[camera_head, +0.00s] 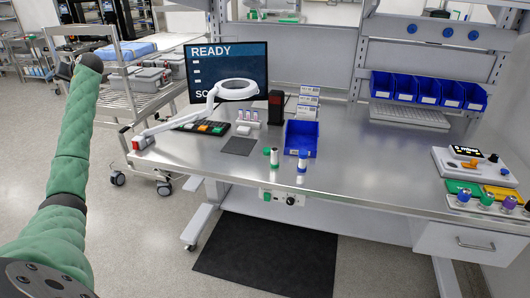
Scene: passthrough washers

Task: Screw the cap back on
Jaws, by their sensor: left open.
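A small white bottle (274,157) with green on it stands near the front edge of the bench. A small green piece (266,151), which looks like a cap, is just left of it; I cannot tell if they touch. A second white bottle with a blue top (303,154) stands to its right, in front of the blue bin. My right gripper is out of view.
The steel bench (350,170) is clear right of the blue bin (301,138). A white lamp arm (180,124), a dark pad (239,146) and a black scanner-like stand (275,107) are at the left and back. A control box (470,163) and colored knobs sit at the right.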

